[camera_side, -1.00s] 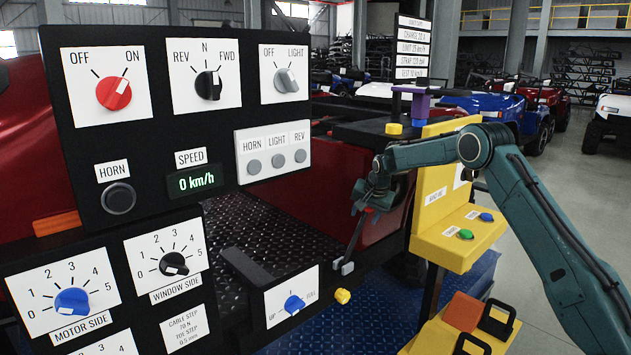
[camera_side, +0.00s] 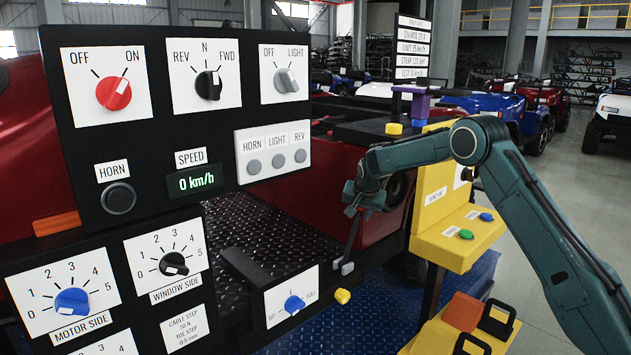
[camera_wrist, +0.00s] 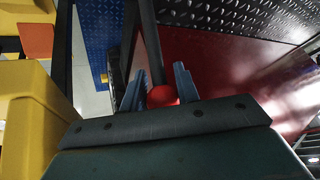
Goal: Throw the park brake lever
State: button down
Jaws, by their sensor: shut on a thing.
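The park brake lever is a dark rod (camera_side: 353,240) that rises from the dark deck in the side view, leaning slightly right at its top. My gripper (camera_side: 361,201) is at the lever's top end and hides the knob there. In the wrist view the red knob (camera_wrist: 162,96) sits between the two blue-grey fingers of my gripper (camera_wrist: 159,88), which are shut on it. The dark rod (camera_wrist: 149,40) runs away from the knob toward the top of that view.
A yellow control stand (camera_side: 435,215) with green and blue buttons stands right of the lever. A black panel (camera_side: 225,110) with knobs fills the left. A red body panel (camera_side: 325,195) lies behind the lever. A small yellow knob (camera_side: 342,296) is near its foot.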

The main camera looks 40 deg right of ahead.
jog(key=a+r+h, duration=0.1)
jog(key=a+h, duration=0.2)
jog(key=a, duration=0.3)
jog(key=shift+a+r+n, duration=0.2)
jog(key=shift+a+n, duration=0.1)
jog(key=shift+n, duration=0.1)
jog(key=c, duration=1.1)
grip_release()
jog(key=v, duration=1.3)
jog(key=shift+s+a+r, duration=0.15)
jog(key=shift+s+a, duration=0.1)
jog(key=shift+s, duration=0.05)
jog(key=shift+r, duration=0.1)
